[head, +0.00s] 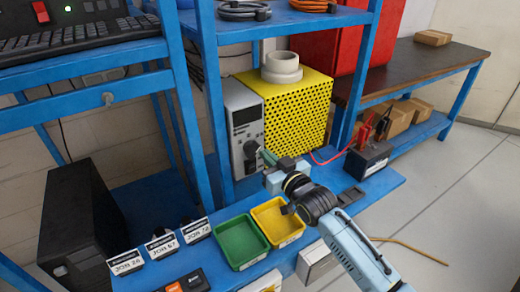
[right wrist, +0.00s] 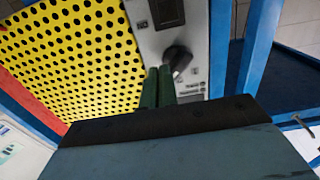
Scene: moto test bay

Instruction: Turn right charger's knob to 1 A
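A grey charger (head: 243,122) with a dark display stands on the blue shelf, against the yellow perforated box. Its black knob (head: 251,149) is low on the front face, partly hidden by my fingers in the head view. The knob (right wrist: 178,58) shows clearly in the right wrist view, below the display. My right gripper (head: 264,153) reaches the charger's front with its green fingers. In the right wrist view the fingers (right wrist: 158,86) lie side by side with no clear gap, their tips just left of the knob. Contact cannot be told. The dial marks are too small to read. My left gripper is out of view.
Green (head: 241,242) and yellow (head: 277,222) bins sit on the shelf below my right arm. A black battery (head: 367,158) with red and black leads is to the right. Blue posts (head: 212,100) stand left of the charger. A white ring (head: 282,67) tops the yellow box (head: 300,105).

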